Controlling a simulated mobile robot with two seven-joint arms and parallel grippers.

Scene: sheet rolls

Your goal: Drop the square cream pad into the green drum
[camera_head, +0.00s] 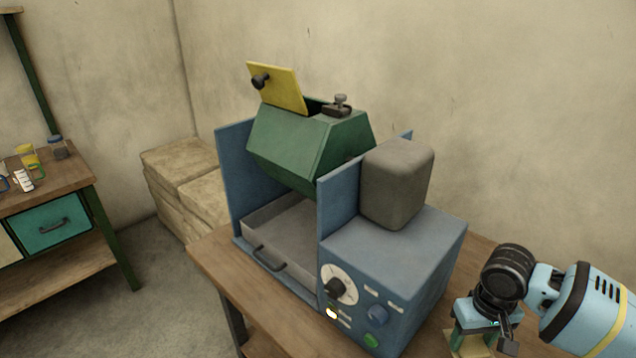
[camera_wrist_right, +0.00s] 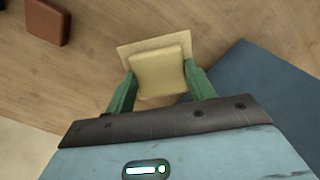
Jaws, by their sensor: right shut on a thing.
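The green drum (camera_head: 305,140) is a many-sided barrel mounted between blue side plates. Its yellow lid (camera_head: 280,87) stands raised, and a dark opening shows beside it on top. My right gripper (camera_wrist_right: 160,88) is shut on the square cream pad (camera_wrist_right: 160,72), with a green finger on either side of it. A thin pale square edge shows behind the pad; I cannot tell whether it is separate. In the head view the right gripper (camera_head: 473,338) is low at the right, beside the blue machine and apart from the drum. My left gripper is out of view.
The blue control housing (camera_head: 390,270), with a grey block (camera_head: 398,183) on top, stands between my right gripper and the drum. A grey tray (camera_head: 285,235) sits under the drum. A brown block (camera_wrist_right: 48,22) lies on the wooden table. A side bench (camera_head: 60,190) holds jars.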

